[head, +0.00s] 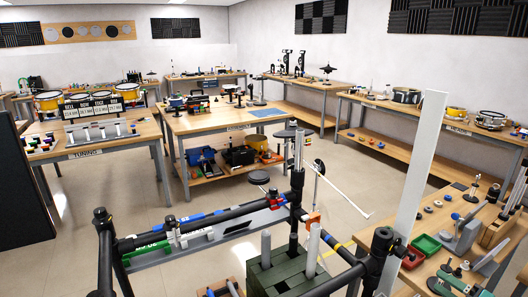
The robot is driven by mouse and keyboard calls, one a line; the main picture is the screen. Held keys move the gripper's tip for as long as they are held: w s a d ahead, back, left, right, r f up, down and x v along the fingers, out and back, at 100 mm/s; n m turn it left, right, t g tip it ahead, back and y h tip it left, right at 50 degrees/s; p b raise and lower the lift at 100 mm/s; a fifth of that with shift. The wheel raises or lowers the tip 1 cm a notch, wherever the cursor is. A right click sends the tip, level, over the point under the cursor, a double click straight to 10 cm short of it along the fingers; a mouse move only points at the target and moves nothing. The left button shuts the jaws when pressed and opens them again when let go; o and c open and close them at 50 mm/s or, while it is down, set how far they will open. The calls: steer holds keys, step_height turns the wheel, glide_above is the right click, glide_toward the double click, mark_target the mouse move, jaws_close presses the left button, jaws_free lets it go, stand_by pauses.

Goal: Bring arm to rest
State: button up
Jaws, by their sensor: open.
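My gripper does not show in the head view, and I cannot make out my arm for certain. In the near foreground stands a rack of black tubes (250,214) with clamps, colored parts and a thin pale rod (345,191) sticking out to the right. A dark green crate (283,272) with grey tubes upright in it stands at the rack.
A tall white upright (419,170) rises at right, beside a wooden bench (420,276) with a green tray (427,243) and small parts. A tuning bench (85,154) stands at left and a loaded workbench (215,124) in the middle. Bare floor (130,199) lies between.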

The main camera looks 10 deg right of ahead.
steer(key=w+a+r+n+g+y, duration=0.1)
steer(key=a+r+n+g, duration=0.15)
steer(key=a, duration=0.55)
steer(key=w+a+r+n+g+y, duration=0.15)
steer(key=a+g, duration=0.25)
steer(key=a, duration=0.4)
steer(key=w+a+r+n+g, duration=0.1)
steer(key=a+r+g, duration=0.25)
steer(key=a, duration=0.45)
steer(key=s+a+r+n+h, duration=0.2)
steer(key=s+a+r+h, duration=0.1)
steer(key=s+a, duration=0.4)
steer(key=s+a+r+n+g+h, duration=0.1)
steer(key=s+a+r+h, duration=0.3)
steer(key=a, duration=0.5)
steer(key=s+n+h, duration=0.1)
steer(key=s+h, duration=0.1)
steer(key=shift+s+a+r+n, duration=0.25)
steer(key=shift+s+a+n, duration=0.05)
steer(key=shift+s+a, duration=0.05)
